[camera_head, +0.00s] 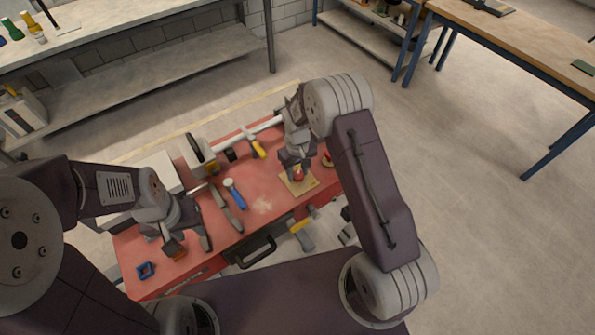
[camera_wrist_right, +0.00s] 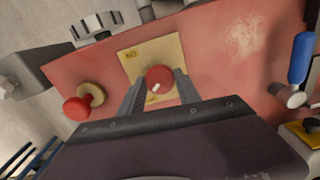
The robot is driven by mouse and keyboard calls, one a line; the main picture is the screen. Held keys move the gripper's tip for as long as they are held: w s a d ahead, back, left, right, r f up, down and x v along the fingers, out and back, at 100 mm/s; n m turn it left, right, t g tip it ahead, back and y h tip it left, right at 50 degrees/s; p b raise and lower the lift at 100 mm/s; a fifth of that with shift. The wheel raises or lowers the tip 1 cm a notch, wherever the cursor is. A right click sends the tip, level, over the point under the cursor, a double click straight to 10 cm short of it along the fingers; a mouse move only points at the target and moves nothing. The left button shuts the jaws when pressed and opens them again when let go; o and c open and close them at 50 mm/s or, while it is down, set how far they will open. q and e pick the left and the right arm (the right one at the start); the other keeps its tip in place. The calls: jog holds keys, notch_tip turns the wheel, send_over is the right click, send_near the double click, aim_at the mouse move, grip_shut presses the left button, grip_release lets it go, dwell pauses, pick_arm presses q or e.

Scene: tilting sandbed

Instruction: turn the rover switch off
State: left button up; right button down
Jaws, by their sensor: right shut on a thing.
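The rover switch is a round red knob (camera_wrist_right: 158,76) on a yellow plate (camera_wrist_right: 133,62). Lettering that looks like an upside-down "ON" shows at the plate's upper edge in the right wrist view. A white mark on the knob lies on its lower side, near a second, partly hidden label. My right gripper (camera_wrist_right: 160,84) has one finger on each side of the knob and is shut on it. In the head view the red knob (camera_head: 299,174) shows under my right gripper (camera_head: 297,170). My left gripper (camera_head: 188,246) hangs apart over the bench's left part, fingers spread.
The red bench top (camera_head: 262,190) carries a blue-handled tool (camera_head: 233,190), a yellow-handled tool (camera_head: 257,148) and a blue block (camera_head: 146,270). A second red knob (camera_wrist_right: 77,108) with a yellow ring is beside the plate. A grey gear wheel (camera_wrist_right: 97,25) stands behind it.

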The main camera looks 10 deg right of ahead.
aim_at(298, 174)
jog(key=shift+w+r+n, duration=0.1)
jog(key=shift+w+n, duration=0.05)
jog(key=shift+n, duration=0.45)
jog(key=c, duration=1)
grip_release()
jog(key=shift+c, duration=0.2)
jog(key=shift+o, duration=0.9)
notch_tip(298, 174, up, 9)
jog(key=b, duration=0.1)
jog(key=shift+d+r, duration=0.1)
